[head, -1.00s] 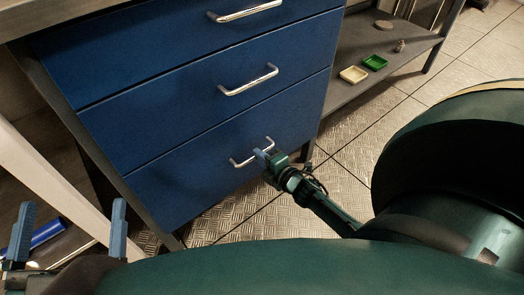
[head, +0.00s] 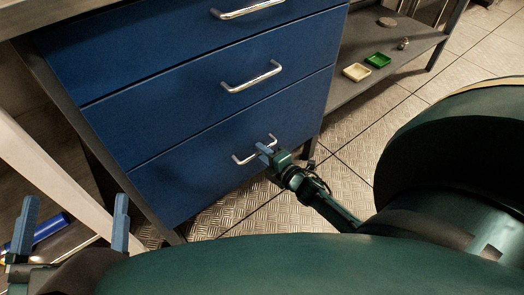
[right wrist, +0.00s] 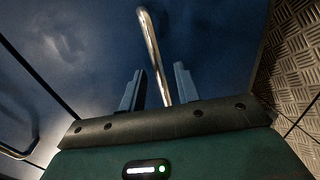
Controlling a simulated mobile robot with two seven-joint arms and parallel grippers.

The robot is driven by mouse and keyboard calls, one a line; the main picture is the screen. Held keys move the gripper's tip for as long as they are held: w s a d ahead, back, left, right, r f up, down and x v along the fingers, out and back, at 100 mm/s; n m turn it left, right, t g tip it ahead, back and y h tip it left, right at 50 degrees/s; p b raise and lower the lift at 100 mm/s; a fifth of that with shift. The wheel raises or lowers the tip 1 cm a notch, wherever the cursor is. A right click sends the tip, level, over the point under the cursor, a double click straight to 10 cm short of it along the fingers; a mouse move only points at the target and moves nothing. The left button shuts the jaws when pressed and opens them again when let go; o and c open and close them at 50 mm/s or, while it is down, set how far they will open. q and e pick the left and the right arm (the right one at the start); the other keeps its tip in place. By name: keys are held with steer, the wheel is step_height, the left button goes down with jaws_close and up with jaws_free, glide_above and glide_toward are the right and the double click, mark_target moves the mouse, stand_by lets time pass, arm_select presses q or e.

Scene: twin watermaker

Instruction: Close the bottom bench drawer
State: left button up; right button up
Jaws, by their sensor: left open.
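The bottom drawer (head: 190,182) is the lowest of the blue fronts on the bench in the head view. Its front looks flush with the drawer above, with only a thin seam between them. Its silver bar handle (head: 244,159) also shows in the right wrist view (right wrist: 150,38). My right gripper (head: 266,149) is at the right part of this handle. In the right wrist view its fingers (right wrist: 160,92) stand apart on either side of the bar, with a visible gap. My left gripper (head: 72,225) is open and empty at the lower left, away from the drawers.
Two more drawer fronts with silver handles (head: 252,77) are above. A low shelf (head: 345,92) at the right holds a cream tray (head: 356,72) and a green tray (head: 377,60). A pale leg (head: 50,180) slants at the left. Patterned floor tiles (head: 345,150) are clear.

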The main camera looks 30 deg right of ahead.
arm_select(q)
steer(key=p, duration=0.2)
steer(key=f+y+p, duration=0.1)
steer(key=shift+s+a+f+g+p, duration=0.2)
steer(key=shift+s+a+g+p, duration=0.1)
steer(key=shift+p, duration=0.1)
arm_select(e)
steer(key=v, duration=1.2)
arm_select(q)
steer(key=shift+r, duration=0.15)
arm_select(e)
steer(key=shift+s, duration=0.15)
